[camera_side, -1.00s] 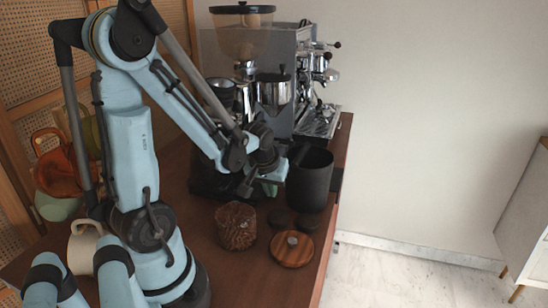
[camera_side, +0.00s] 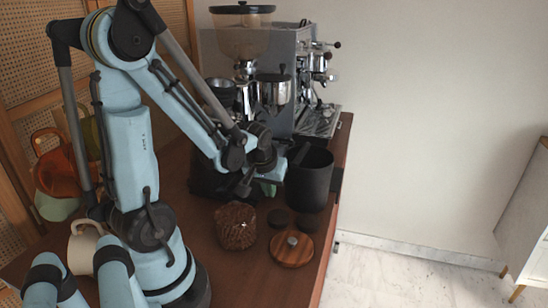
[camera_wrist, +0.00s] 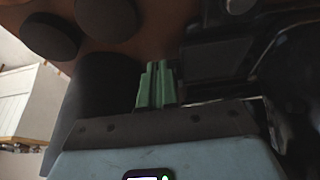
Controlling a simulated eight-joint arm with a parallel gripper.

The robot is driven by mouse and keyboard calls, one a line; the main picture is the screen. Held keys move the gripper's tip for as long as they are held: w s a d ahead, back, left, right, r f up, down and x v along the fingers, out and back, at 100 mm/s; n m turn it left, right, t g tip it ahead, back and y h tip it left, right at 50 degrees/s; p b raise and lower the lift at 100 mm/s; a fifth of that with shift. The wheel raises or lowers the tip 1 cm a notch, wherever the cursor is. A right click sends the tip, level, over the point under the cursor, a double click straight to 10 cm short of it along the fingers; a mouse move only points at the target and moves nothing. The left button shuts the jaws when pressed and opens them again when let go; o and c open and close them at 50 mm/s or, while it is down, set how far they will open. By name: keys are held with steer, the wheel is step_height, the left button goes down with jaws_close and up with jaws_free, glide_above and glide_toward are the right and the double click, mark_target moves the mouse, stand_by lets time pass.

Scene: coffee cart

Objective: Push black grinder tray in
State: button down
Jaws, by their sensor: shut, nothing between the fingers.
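The grinder, with a clear hopper (camera_side: 243,42), stands at the back of the cart, left of the espresso machine. The black grinder tray (camera_side: 206,183) shows low at the grinder's base, partly hidden behind my arm. My gripper (camera_side: 268,189) is low in front of the grinder base, just left of the black canister. In the wrist view its green fingers (camera_wrist: 157,85) are together with nothing between them. Dark grinder parts (camera_wrist: 235,60) are close on the right of the fingers there. I cannot tell whether the fingers touch the tray.
A black knock canister (camera_side: 309,181) stands right beside my gripper, near the cart's right edge. A brown textured cup (camera_side: 236,228), a round wooden lid (camera_side: 291,250) and dark round discs (camera_side: 280,218) lie in front. The espresso machine (camera_side: 318,118) stands behind.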

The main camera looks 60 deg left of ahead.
step_height(320, 180, up, 7)
stand_by(0.8)
steer(key=d+r+m+t+h, duration=0.3)
steer(key=d+m, duration=0.6)
steer(key=d, duration=0.7)
steer(key=shift+d+r+t, duration=0.25)
steer(key=shift+r+t, duration=0.05)
steer(key=shift+t, duration=0.2)
steer(key=shift+s, duration=0.1)
steer(key=s+a+f+n+g+y, duration=0.1)
steer(key=a+f+n+g+y, duration=0.1)
steer(key=a+n, duration=0.5)
steer(key=s+a+f+n+g+y, duration=0.1)
steer(key=a+n+g, duration=0.1)
steer(key=a, duration=0.9)
steer(key=shift+w+a+f, duration=0.1)
steer(key=shift+f, duration=1.55)
steer(key=shift+w+a+f, duration=0.1)
steer(key=shift+f, duration=1.55)
